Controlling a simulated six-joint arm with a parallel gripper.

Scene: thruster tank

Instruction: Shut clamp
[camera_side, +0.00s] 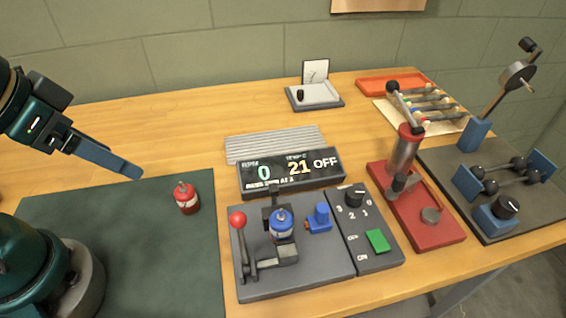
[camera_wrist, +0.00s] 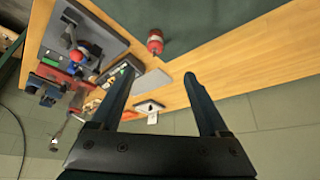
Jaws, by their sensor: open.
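The clamp (camera_side: 270,255) stands on the left of a grey base plate, with a dark lever topped by a red ball (camera_side: 237,219). The lever stands nearly upright. A small blue canister (camera_side: 281,224) sits upright at the clamp; I cannot tell whether the clamp grips it. The red ball also shows at the upper left of the wrist view (camera_wrist: 77,55). My gripper (camera_side: 138,175) is up at the left, well apart from the clamp. In the wrist view my gripper (camera_wrist: 160,82) has its two fingers spread with nothing between them.
A red canister (camera_side: 187,198) stands on the dark mat (camera_side: 120,240), between my gripper and the clamp. A display (camera_side: 291,173) reading 0, 21 and OFF stands behind the clamp. Right of it are a control panel (camera_side: 362,230) and a red press (camera_side: 405,165).

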